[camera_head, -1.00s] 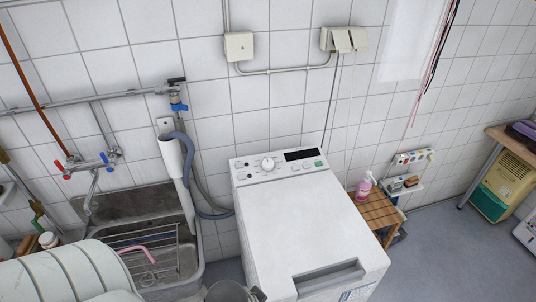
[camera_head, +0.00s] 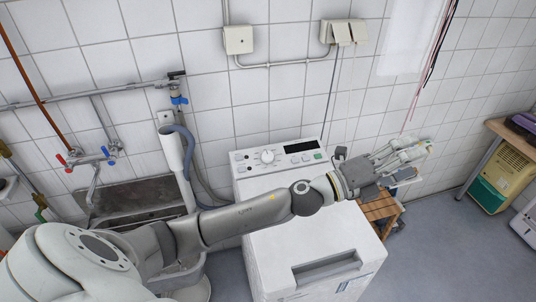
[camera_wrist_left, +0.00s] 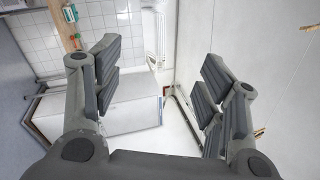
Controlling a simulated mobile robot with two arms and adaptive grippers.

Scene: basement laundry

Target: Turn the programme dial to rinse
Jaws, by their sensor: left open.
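The programme dial (camera_head: 267,157) is a round white knob on the control panel at the back of the white top-loading washing machine (camera_head: 320,240). The panel also has a dark display (camera_head: 299,147), small buttons and a green button (camera_head: 318,156). The dial's setting and the labels are too small to read. My left arm stretches across the machine in front of the panel. My left gripper (camera_head: 407,158) is right of the machine, apart from the dial. In the left wrist view the gripper (camera_wrist_left: 160,78) is open, with nothing between its fingers. My right gripper is not in view.
A sink (camera_head: 138,196) with red and blue taps stands left, partly behind my arm. A grey hose (camera_head: 188,160) runs beside the machine. A wooden stool (camera_head: 377,208) stands right, below my gripper. A wooden table (camera_head: 497,130) is at far right, with clear floor before it.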

